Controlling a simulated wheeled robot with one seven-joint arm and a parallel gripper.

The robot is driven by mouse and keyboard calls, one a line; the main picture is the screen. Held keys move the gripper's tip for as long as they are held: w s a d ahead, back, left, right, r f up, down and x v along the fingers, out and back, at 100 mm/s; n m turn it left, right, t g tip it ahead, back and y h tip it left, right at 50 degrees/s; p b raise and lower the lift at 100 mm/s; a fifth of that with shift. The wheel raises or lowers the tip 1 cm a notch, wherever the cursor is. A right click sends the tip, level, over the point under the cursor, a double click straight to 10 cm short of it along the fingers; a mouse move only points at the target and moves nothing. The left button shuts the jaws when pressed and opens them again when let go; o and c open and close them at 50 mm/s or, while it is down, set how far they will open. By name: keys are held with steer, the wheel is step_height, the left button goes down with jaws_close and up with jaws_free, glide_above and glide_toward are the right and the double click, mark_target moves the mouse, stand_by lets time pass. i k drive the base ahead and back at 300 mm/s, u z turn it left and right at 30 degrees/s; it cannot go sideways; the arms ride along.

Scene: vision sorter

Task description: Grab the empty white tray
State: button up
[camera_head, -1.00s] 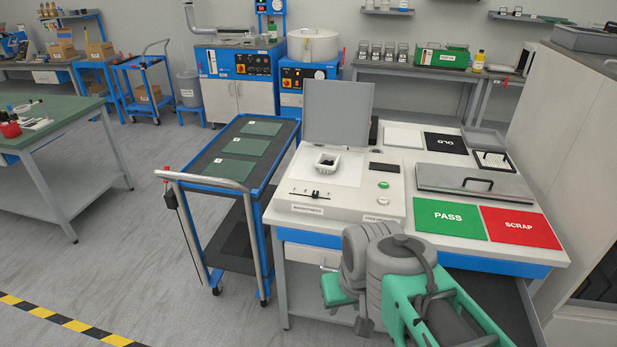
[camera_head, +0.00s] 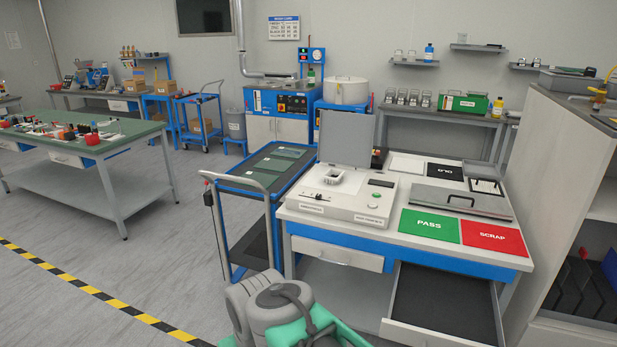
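A flat white square (camera_head: 405,165) lies at the back of the same bench, left of a black square marked OLD (camera_head: 444,170). I cannot tell whether this square is a tray or a mat. My arm's grey and green links show at the bottom centre, in front of the bench and apart from both. My gripper is not in view.
An open drawer (camera_head: 405,310) juts from the bench front at the right. A blue cart (camera_head: 237,182) with green mats stands left of the bench. Green PASS (camera_head: 430,226) and red SCRAP (camera_head: 493,238) mats lie near the bench's front edge. Free floor is at the left.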

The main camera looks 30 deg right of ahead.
mark_target(332, 176)
steer(key=u, duration=0.5)
steer(key=i, duration=2.5)
steer(key=z, duration=1.45)
steer(key=i, duration=0.75)
steer(key=z, duration=0.95)
steer(key=i, duration=0.65)
